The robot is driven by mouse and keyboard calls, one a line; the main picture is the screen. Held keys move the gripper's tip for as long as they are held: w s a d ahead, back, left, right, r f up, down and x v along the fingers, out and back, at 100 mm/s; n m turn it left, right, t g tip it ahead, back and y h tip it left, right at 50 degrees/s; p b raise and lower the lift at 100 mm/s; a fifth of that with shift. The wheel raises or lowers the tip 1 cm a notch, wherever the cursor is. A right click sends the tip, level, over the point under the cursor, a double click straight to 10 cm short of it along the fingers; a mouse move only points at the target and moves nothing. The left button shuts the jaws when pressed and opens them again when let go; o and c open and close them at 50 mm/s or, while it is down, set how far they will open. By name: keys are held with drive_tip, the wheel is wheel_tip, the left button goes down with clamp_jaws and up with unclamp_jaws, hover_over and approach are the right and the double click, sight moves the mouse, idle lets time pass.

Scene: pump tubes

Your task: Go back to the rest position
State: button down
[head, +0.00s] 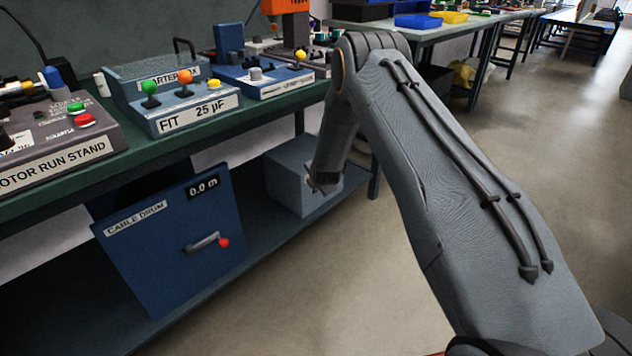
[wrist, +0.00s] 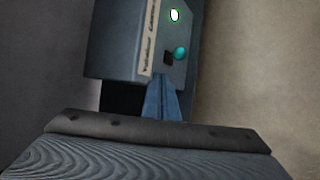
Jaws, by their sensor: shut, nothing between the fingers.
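My arm reaches up from the lower right of the head view, bends at the top, and hangs down. My gripper (head: 322,187) is at its lower end, in front of a grey box (head: 290,182) under the bench. In the wrist view my gripper (wrist: 161,82) shows as a narrow blue-grey wedge, shut with nothing in it. Beyond it there is a grey box (wrist: 122,42) with a label strip, a lit green-white lamp (wrist: 174,15) and a teal knob (wrist: 181,53). I cannot tell whether fingers and box touch.
A green bench (head: 165,150) carries a motor run stand (head: 60,150), a capacitor box marked 25 µF (head: 190,108) and a blue unit (head: 262,82). A blue cable drum cabinet (head: 165,250) with a crank stands below. The floor (head: 540,160) at right is clear.

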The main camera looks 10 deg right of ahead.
drive_tip(key=s+a+r+m+g+y, duration=0.15)
drive_tip(key=s+a+r+m, duration=0.3)
drive_tip(key=s+r, duration=0.7)
drive_tip(key=s+a+r+m+g, duration=0.3)
drive_tip(key=s+a+r+m, duration=0.15)
drive_tip(key=s+r, duration=0.65)
drive_tip(key=s+d+r+m+g, duration=0.15)
drive_tip(key=s+r+m, duration=0.25)
drive_tip(key=s, duration=0.8)
drive_tip(key=s+d+r+m+g, duration=0.1)
drive_tip(key=s+r+m+g, duration=0.15)
drive_tip(key=s, duration=0.85)
drive_tip(key=s+d+r+m+g, duration=0.15)
drive_tip(key=s+r+m, duration=0.3)
drive_tip(key=s, duration=0.75)
drive_tip(key=d+r+m+h+p, duration=0.1)
drive_tip(key=d+r+m+p, duration=0.2)
drive_tip(key=d+r+p, duration=0.6)
drive_tip(key=shift+w+d+r+t+p, duration=0.3)
drive_tip(key=shift+r+p, duration=0.5)
drive_tip(key=shift+p, duration=4.65)
drive_tip(key=shift+a+h, duration=0.1)
drive_tip(key=shift+h, duration=0.15)
